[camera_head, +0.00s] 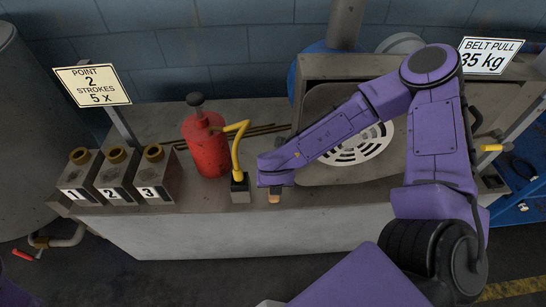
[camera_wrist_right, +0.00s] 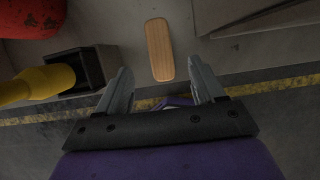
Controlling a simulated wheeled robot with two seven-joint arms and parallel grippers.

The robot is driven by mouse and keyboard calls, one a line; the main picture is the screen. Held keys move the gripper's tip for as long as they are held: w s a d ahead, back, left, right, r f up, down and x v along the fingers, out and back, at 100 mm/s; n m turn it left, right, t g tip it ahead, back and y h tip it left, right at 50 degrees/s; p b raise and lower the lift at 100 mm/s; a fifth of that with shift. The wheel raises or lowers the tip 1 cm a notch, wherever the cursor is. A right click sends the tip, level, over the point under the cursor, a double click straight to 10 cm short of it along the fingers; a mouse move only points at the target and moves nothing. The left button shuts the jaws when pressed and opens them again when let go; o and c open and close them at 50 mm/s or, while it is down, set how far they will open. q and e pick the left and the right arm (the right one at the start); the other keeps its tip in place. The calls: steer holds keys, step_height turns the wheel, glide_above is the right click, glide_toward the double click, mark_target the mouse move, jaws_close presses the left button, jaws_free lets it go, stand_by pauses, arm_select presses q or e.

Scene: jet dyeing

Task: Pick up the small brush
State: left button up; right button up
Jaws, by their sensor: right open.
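The small brush (camera_wrist_right: 159,50) shows as a light wooden oblong with rounded ends, lying near the front edge of the grey bench top. No bristles are visible. In the head view only a small end of the brush (camera_head: 274,198) shows below my right gripper (camera_head: 273,185). In the wrist view my right gripper (camera_wrist_right: 160,82) is open, its fingers spread to either side of the brush's near end. Nothing is between the fingers, and the brush lies just ahead of them. My left gripper is not in view.
A red can (camera_head: 206,150) with a yellow hose (camera_head: 236,145) leading to a small dark box (camera_head: 240,188) stands close left of the gripper. Three numbered blocks (camera_head: 113,172) are farther left. A grey housing (camera_head: 320,72) with a white slotted disc (camera_head: 358,148) stands behind my arm.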

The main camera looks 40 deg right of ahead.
steer(key=x, duration=0.7)
steer(key=shift+s+a, duration=0.1)
steer(key=c, duration=1.1)
